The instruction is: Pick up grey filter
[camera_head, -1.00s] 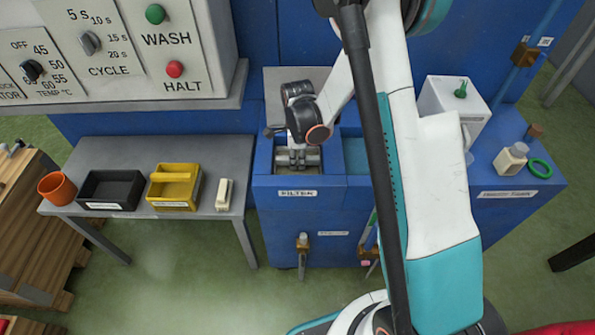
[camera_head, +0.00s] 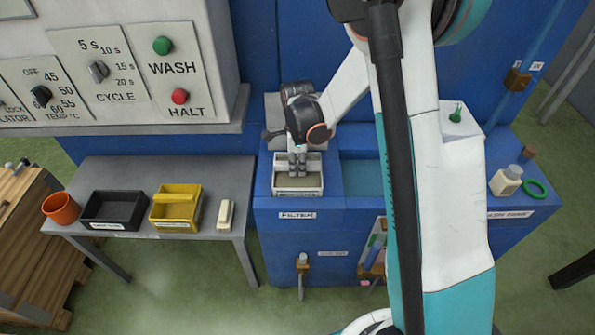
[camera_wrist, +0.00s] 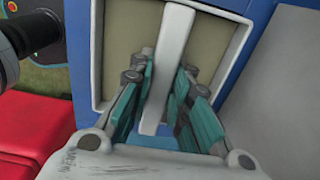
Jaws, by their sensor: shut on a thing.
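The grey filter (camera_head: 297,189) is a light grey square frame with a beige mesh and a grey bar handle across it. In the head view it sits level at the opening of the blue station, by the FILTER label, its frame around or just above the rim. How far it clears the opening I cannot tell. My gripper (camera_head: 297,163) is over it, pointing down. In the wrist view the teal fingers of my gripper (camera_wrist: 160,100) are shut on both sides of the bar handle of the filter (camera_wrist: 172,45).
A blue-lined tank bay (camera_head: 362,180) lies right of the filter. A side table (camera_head: 140,165) at left holds an orange cup (camera_head: 61,208), a black tray (camera_head: 112,209), a yellow tray (camera_head: 175,220) and a white block (camera_head: 226,213). A bottle (camera_head: 506,182) and green ring (camera_head: 536,189) stand at right.

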